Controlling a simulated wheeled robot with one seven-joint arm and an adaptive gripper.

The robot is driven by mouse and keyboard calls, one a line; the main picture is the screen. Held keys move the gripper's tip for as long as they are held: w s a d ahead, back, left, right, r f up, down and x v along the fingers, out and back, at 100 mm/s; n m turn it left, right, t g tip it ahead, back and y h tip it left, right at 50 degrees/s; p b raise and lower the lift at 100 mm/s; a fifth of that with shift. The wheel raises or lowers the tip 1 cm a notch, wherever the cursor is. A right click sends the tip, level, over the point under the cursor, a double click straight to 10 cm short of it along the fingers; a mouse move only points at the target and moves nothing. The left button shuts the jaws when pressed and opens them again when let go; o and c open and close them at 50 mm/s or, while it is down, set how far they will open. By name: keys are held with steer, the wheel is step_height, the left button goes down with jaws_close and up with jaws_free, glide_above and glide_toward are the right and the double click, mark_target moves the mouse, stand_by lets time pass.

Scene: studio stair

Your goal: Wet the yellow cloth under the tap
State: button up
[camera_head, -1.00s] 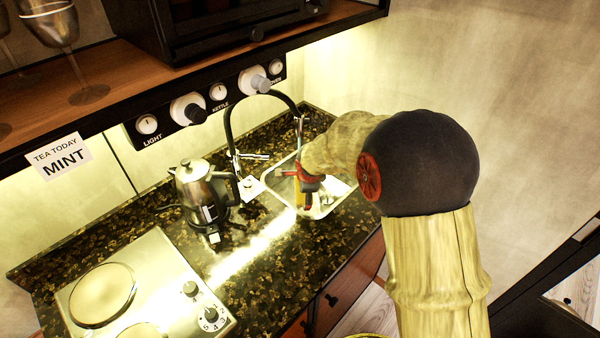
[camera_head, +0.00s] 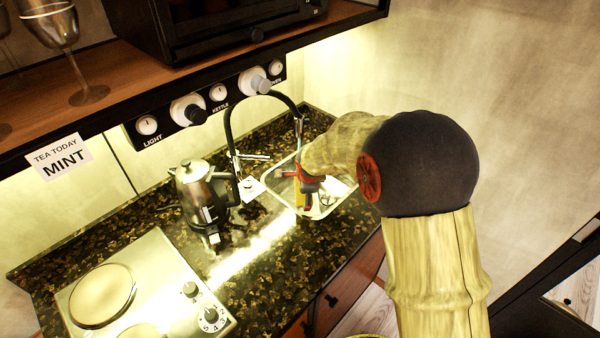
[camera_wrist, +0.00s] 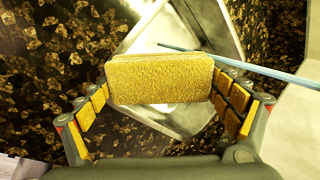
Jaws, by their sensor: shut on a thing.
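My gripper (camera_wrist: 160,105) is shut on the yellow cloth (camera_wrist: 160,78), a thick folded pad held between the two padded fingers. In the head view my gripper (camera_head: 311,188) is over the sink (camera_head: 328,208), with a small part of the cloth (camera_head: 301,199) showing beneath it. The tap (camera_head: 230,120) is a black arched spout at the sink's back left, with a silver lever (camera_head: 255,157). No water stream can be made out. In the wrist view the pale sink (camera_wrist: 190,30) lies behind the cloth.
A steel kettle (camera_head: 195,190) stands left of the sink, and a hob (camera_head: 150,285) is at the front left. A shelf (camera_head: 120,75) with a glass (camera_head: 58,30) overhangs the back. A thin blue-grey rod (camera_wrist: 240,66) crosses behind the cloth in the wrist view.

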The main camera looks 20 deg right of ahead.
steer(key=shift+r, duration=0.1)
steer(key=shift+s+a+r+b, duration=0.1)
steer(key=shift+s+a+r, duration=0.15)
steer(key=shift+s+r, duration=0.5)
steer(key=shift+s+a+r+b, duration=0.1)
steer(key=shift+s+a+r, duration=0.15)
steer(key=shift+s+r, duration=0.45)
steer(key=shift+s+a+r+b, duration=0.1)
steer(key=shift+s+a+r, duration=0.15)
steer(key=shift+s+r, duration=0.5)
steer(key=shift+s+f, duration=0.2)
steer(key=shift+f, duration=0.1)
